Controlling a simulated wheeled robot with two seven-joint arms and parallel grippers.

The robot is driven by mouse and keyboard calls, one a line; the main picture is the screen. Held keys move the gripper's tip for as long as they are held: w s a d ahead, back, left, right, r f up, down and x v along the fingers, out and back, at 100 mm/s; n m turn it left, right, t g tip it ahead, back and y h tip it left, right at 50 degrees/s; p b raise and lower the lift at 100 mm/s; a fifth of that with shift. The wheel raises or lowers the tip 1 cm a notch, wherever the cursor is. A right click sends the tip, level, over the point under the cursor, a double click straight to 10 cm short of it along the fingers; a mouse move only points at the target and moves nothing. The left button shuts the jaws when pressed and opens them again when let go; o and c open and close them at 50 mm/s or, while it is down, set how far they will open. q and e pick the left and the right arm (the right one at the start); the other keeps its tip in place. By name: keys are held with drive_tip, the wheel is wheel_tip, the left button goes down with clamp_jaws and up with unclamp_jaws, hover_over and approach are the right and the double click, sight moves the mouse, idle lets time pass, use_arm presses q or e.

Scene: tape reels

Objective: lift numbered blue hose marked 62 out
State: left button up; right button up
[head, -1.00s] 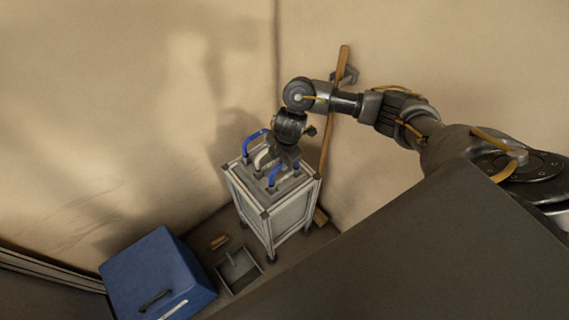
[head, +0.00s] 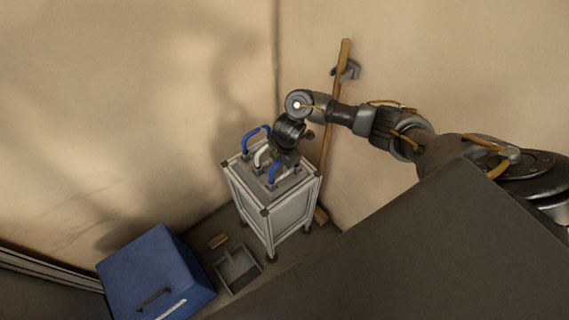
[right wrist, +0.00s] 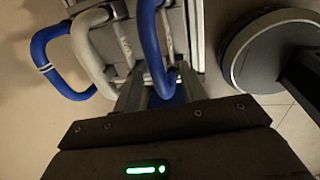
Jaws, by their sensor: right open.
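Several hoses bend up out of the top of a grey framed stand. In the head view, a blue hose (head: 250,136) is at the back left, a white hose (head: 260,156) is in the middle, and another blue hose (head: 273,174) is at the front. No number is readable. My right gripper (head: 288,158) points down over the stand's top, hiding part of it. In the right wrist view, the open fingers of my right gripper (right wrist: 158,92) are on either side of a blue hose (right wrist: 151,45); contact is unclear. A white hose (right wrist: 86,48) and a banded blue hose (right wrist: 46,68) lie left.
The stand (head: 292,213) is in a wall corner. A wooden pole (head: 333,115) leans behind it. A blue box (head: 150,268), a dustpan (head: 238,268) and a small brown brush (head: 218,241) are on the floor at left.

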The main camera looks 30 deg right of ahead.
drive_tip(key=shift+w+f, duration=0.2)
drive_tip(key=shift+f, duration=0.6)
drive_tip(key=shift+w+f, duration=0.2)
drive_tip(key=shift+f, duration=0.55)
drive_tip(key=shift+c, duration=0.2)
clamp_jaws()
